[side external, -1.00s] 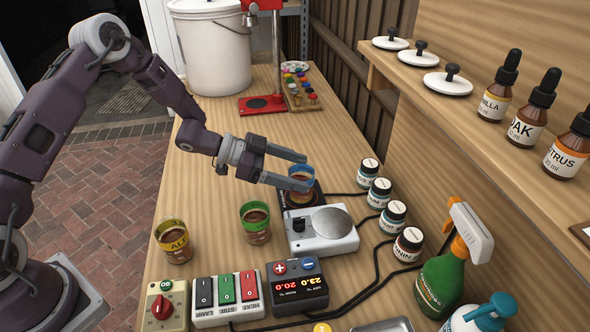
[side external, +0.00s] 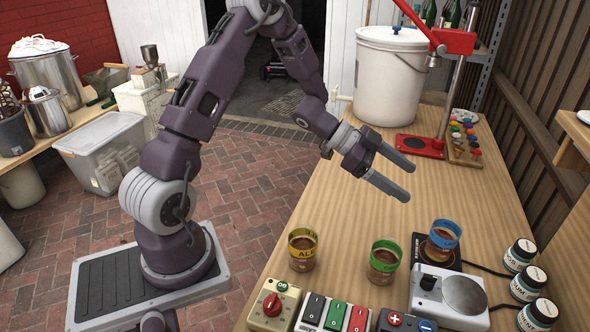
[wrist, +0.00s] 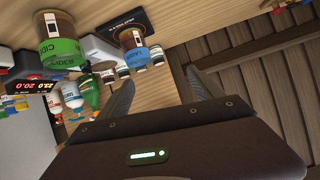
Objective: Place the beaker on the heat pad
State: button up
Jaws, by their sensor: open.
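A blue-rimmed beaker (side external: 443,241) with brown contents stands upright on a flat black pad (side external: 453,264), which looks like the heat pad. In the wrist view the blue-banded beaker (wrist: 135,56) also shows at the black pad (wrist: 123,18). My gripper (side external: 409,183) is open and empty, behind and left of this beaker and apart from it. Its spread fingers also show in the wrist view (wrist: 160,76) with nothing between them. A green-banded beaker (side external: 384,264) and a yellow-banded beaker (side external: 302,252) stand to the left on the wooden table.
A white device with a silver disc (side external: 465,295) sits just in front of the black pad. Small jars (side external: 519,255) and cables lie to the right. A switch box (side external: 335,314) is in front. A white bucket (side external: 388,80) and red press stand at the back. Mid-table is clear.

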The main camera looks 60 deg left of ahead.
jog(key=s+a+r+n+t+y, duration=0.1)
jog(key=s+a+r+n+y, duration=0.2)
jog(key=r+y, duration=0.3)
jog(key=s+a+r+n+t+y, duration=0.1)
jog(key=s+a+r+n+y, duration=0.2)
jog(key=r, duration=0.5)
jog(key=s+d+n+g, duration=0.2)
jog(key=s+d, duration=0.2)
jog(key=s, duration=0.8)
jog(key=s+d+n+g, duration=0.2)
jog(key=s+d+g, duration=0.1)
jog(key=s, duration=1)
jog(key=shift+s+d+f+n, duration=0.3)
jog(key=shift+d, duration=0.45)
jog(key=shift+o, duration=0.2)
